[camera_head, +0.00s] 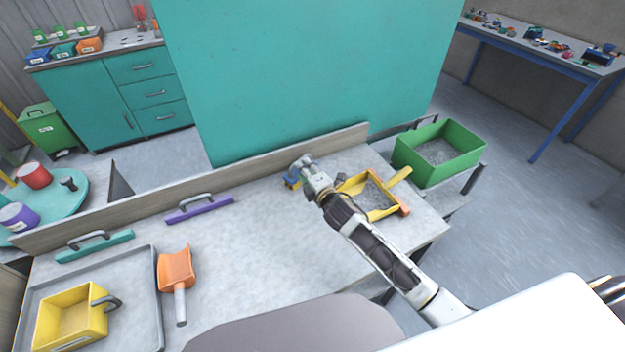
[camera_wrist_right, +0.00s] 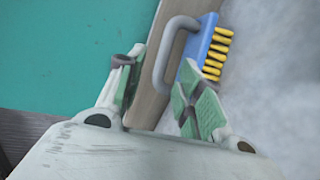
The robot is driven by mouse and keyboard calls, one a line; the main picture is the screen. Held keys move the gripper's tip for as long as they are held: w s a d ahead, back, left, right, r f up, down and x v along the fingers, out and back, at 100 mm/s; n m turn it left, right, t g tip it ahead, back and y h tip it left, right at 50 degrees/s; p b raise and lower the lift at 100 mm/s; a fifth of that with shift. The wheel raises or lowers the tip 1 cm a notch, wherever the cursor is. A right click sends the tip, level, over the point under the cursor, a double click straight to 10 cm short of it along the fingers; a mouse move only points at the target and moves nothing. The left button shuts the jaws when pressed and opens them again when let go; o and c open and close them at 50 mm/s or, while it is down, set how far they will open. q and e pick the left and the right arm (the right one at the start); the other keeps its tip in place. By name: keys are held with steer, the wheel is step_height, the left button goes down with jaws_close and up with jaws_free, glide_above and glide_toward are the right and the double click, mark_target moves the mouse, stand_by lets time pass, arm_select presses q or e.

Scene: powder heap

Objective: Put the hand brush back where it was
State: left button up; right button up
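The hand brush (camera_head: 291,183) has a blue body, yellow bristles and a grey loop handle. It is at the back of the worktop, beside the wooden back board, and is partly hidden by my right gripper (camera_head: 305,167) in the head view. In the right wrist view the brush (camera_wrist_right: 205,45) shows ahead of my right gripper (camera_wrist_right: 158,82). The two fingers are spread, with part of the handle between them in the picture. I cannot tell whether they touch it. My left gripper is not in view.
A yellow tray (camera_head: 354,184) of grey powder sits right of my gripper. A green bin (camera_head: 463,160) stands beyond it. A purple float (camera_head: 200,209), an orange scoop (camera_head: 176,268) and a grey tray (camera_head: 150,262) bearing a yellow box are at left. The middle worktop (camera_head: 262,250) is clear.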

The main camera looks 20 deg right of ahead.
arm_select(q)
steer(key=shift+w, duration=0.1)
arm_select(e)
steer(key=shift+v, duration=2.75)
